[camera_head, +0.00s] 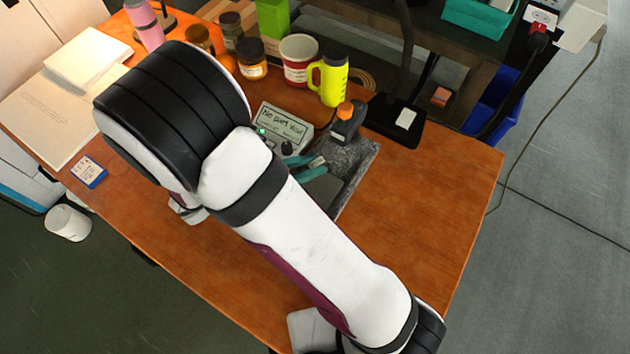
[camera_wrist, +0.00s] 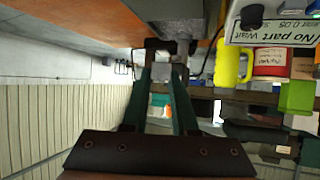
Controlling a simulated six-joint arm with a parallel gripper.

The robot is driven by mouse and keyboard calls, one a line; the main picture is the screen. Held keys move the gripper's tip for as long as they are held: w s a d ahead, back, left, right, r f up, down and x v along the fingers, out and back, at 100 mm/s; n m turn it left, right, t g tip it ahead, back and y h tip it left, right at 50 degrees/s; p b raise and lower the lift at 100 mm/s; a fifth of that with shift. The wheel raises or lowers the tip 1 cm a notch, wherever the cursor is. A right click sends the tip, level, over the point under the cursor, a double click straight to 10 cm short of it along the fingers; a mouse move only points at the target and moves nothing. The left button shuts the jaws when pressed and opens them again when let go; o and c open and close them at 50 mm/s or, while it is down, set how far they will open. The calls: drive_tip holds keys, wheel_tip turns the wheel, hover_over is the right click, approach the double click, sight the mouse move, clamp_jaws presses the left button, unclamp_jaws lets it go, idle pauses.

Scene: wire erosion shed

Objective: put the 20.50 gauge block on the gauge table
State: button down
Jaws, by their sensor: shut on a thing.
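The gauge table is a speckled grey granite plate (camera_head: 362,157) on the wooden bench, with a dark gauge head with an orange top (camera_head: 345,112) at its back. My gripper (camera_head: 317,166) has teal fingers and reaches over the plate's left side, partly hidden by my arm. It is shut on a small greyish piece (camera_head: 318,160), seemingly the gauge block; its marking cannot be read. In the wrist view my fingertips (camera_wrist: 164,56) close on it near the grey plate (camera_wrist: 165,10). I cannot tell whether the piece touches the plate.
A readout box (camera_head: 284,127) showing "No part Wait" stands just left of the plate. A yellow bottle (camera_head: 332,80), a red-and-white tub (camera_head: 298,60) and several jars stand behind. A black lamp base (camera_head: 397,122) is at the right. The bench front right is clear.

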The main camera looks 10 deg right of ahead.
wheel_tip(320, 180, down, 7)
drive_tip(key=shift+s+d+f, duration=0.1)
drive_tip(key=c, duration=0.7)
unclamp_jaws()
drive_tip(key=shift+f, duration=0.1)
